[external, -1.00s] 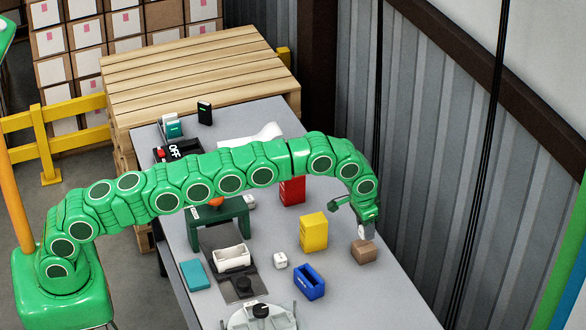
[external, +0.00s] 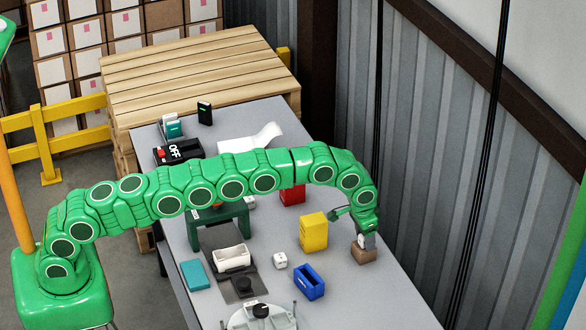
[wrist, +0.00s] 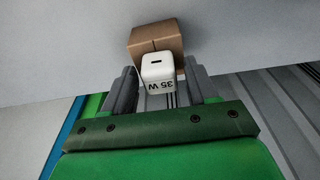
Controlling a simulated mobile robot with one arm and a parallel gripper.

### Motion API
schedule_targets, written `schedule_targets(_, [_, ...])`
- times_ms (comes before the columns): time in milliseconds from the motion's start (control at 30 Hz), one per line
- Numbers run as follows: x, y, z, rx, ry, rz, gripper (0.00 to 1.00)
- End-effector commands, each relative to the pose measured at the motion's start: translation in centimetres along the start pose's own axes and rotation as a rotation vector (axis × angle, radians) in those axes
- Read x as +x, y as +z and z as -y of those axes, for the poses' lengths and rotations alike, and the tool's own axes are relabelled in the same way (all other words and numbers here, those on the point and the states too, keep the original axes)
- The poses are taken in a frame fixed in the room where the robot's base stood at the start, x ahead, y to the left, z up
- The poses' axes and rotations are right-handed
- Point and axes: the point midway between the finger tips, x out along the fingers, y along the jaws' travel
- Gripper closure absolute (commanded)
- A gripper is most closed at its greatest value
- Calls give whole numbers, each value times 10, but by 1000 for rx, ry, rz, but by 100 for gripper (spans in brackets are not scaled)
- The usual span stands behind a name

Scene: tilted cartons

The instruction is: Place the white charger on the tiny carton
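The white charger (wrist: 158,68), marked "35 W", is in the wrist view against the brown tiny carton (wrist: 157,40). In the external view the charger (external: 367,241) is at the top of the tiny carton (external: 363,255), and the two appear to touch. My gripper (wrist: 164,70) has its grey fingers on either side of the charger. The fingers look spread, with a clear gap between the charger and the right finger. In the external view my gripper (external: 366,233) is right above the carton and partly hides the charger.
A yellow box (external: 313,231) and a blue open bin (external: 309,283) stand left of the carton. The grey corrugated wall (external: 430,190) is close on the right. The front right of the table (external: 370,300) is clear.

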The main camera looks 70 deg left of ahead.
Motion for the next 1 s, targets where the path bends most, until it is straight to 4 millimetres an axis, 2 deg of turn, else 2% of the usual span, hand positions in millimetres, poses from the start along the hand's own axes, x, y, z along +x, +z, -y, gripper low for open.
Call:
schedule_targets(367, [-1,0,0,0,0,0,34])
schedule_targets(567, [-12,-1,0,0,0,-1,34])
schedule_targets(767, [-37,-1,0,0,0,-1,34])
schedule_targets(1000, [-82,-2,0,0,1,-4,34])
